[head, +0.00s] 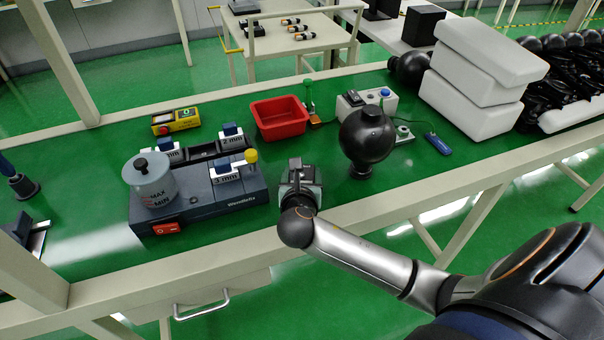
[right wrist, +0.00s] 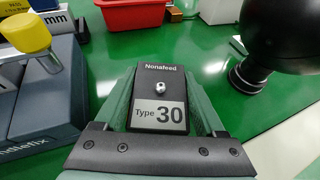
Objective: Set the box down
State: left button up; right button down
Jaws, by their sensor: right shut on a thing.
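The box (right wrist: 158,103) is small and black, marked "Nonafeed" and "Type 30", with a silver knob on top. In the right wrist view it sits between the green fingers of my right gripper (right wrist: 162,112), which is shut on it. In the head view my right gripper (head: 300,188) is over the green bench top (head: 330,165), between the grey feeder unit and a black round object. There the gripper mostly hides the box. I cannot tell whether the box touches the bench. My left gripper is not in view.
The grey feeder unit (head: 200,214) with a yellow knob (head: 251,156) stands close on the left. The black round object (head: 367,138) on a stand is close on the right. A red bin (head: 279,118) lies behind. Some bare bench shows between them.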

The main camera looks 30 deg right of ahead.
aim_at(302, 181)
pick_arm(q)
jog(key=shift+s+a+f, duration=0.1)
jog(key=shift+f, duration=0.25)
pick_arm(e)
jog(key=shift+f, duration=0.5)
grip_release()
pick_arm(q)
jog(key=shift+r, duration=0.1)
